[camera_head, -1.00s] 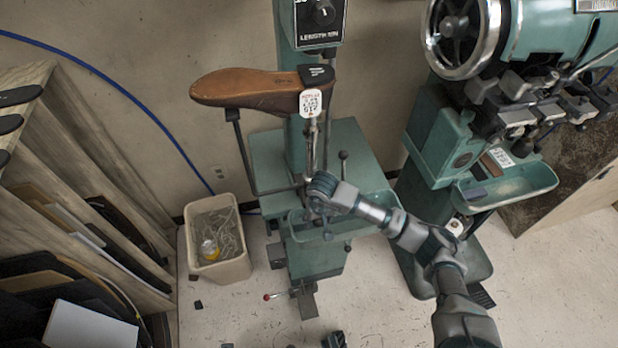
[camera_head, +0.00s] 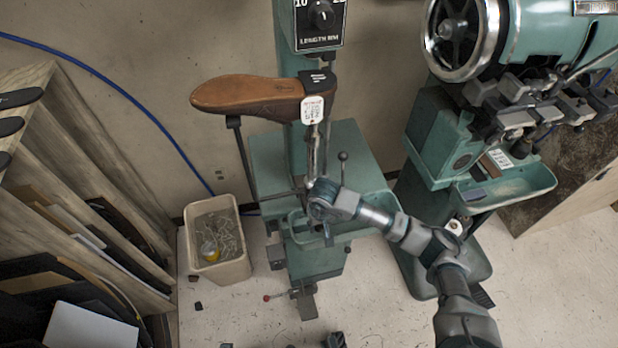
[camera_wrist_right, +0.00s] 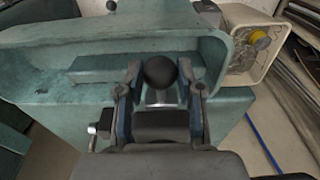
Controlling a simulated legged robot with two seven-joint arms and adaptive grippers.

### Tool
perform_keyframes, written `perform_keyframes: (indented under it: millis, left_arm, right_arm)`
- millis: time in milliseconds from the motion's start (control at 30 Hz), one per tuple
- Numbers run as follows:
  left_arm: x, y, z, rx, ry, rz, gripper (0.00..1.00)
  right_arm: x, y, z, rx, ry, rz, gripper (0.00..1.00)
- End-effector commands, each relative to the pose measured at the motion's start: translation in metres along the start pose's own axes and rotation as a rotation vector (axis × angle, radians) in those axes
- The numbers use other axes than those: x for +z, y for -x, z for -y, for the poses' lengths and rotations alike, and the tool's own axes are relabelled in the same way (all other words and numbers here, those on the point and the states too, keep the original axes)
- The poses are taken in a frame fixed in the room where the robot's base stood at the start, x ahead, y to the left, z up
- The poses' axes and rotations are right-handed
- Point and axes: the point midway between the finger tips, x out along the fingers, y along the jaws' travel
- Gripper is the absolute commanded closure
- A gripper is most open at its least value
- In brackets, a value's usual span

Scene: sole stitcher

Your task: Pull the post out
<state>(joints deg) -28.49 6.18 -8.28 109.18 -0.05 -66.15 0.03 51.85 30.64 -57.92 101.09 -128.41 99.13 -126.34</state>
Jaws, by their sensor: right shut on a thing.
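The metal post (camera_head: 314,150) rises from the green stand and carries a brown shoe last (camera_head: 252,97) with a white tag. My right gripper (camera_head: 318,203) is low beside the post's lower part, over the front of the stand. In the right wrist view its two fingers stand on either side of a black ball knob (camera_wrist_right: 160,72) with bright metal under it. The gripper is shut on this knob. Its fingertips are hidden in the head view, and I cannot tell how the knob joins the post.
A thin lever with a black knob (camera_head: 343,156) stands right of the post. A beige bin (camera_head: 218,272) is on the floor at left. A green stitching machine (camera_head: 440,150) stands close at right. Wooden racks (camera_head: 90,150) line the left side.

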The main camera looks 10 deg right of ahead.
Motion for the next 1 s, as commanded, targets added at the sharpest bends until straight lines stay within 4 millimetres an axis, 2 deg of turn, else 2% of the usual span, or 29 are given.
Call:
perform_keyframes:
  millis: [1000]
  left_arm:
    - [-0.009, 0.019, 0.001, -0.002, 0.0, -0.011, 0.6]
  right_arm:
    - [0.07, 0.005, 0.0, 0.001, 0.003, 0.009, 1.0]
